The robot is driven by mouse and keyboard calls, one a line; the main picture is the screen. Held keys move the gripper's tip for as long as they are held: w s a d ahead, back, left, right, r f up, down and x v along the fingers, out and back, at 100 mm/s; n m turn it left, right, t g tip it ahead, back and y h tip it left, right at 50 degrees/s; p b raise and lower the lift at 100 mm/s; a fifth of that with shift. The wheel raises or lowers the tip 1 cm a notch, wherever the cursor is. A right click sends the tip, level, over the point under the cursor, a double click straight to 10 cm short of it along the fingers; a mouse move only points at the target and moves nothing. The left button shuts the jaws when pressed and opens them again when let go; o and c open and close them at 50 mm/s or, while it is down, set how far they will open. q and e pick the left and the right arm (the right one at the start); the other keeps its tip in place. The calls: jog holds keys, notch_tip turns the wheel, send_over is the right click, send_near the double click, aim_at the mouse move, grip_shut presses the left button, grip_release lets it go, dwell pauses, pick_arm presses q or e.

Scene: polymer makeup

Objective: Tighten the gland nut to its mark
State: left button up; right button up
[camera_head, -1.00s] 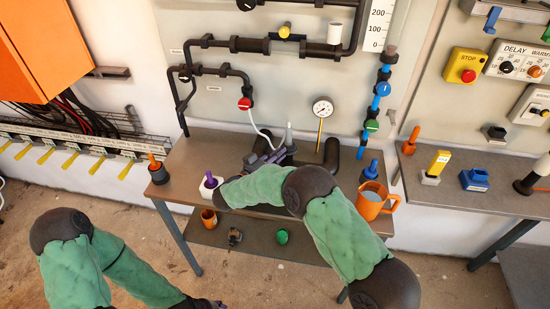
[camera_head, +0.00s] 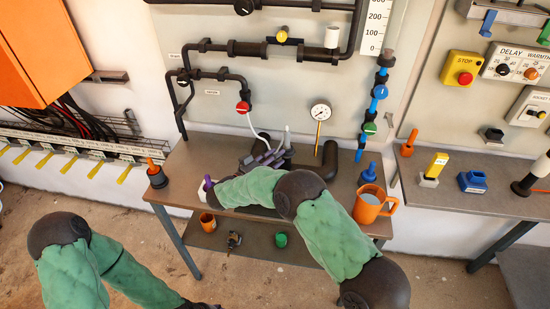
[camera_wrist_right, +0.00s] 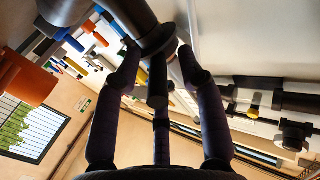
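My right gripper (camera_head: 264,156) has dark purple fingers and is at the dark pipe assembly (camera_head: 309,170) on the middle bench, left of the gauge. In the right wrist view the gripper (camera_wrist_right: 158,62) has its fingers spread around a dark round flange (camera_wrist_right: 158,40) with a short dark stub (camera_wrist_right: 157,88) between them. The fingertips are close to the flange rim; contact cannot be told. I cannot tell for sure which part is the gland nut, and no mark is readable. My left arm ends at the bottom edge of the head view, its gripper cut off.
The bench holds an orange jug (camera_head: 370,205), a blue-handled tool (camera_head: 369,173) and an orange-handled tool (camera_head: 154,171). A gauge (camera_head: 320,112) stands behind the pipe.

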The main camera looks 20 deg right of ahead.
jog(key=v, duration=1.2)
dwell(0.3)
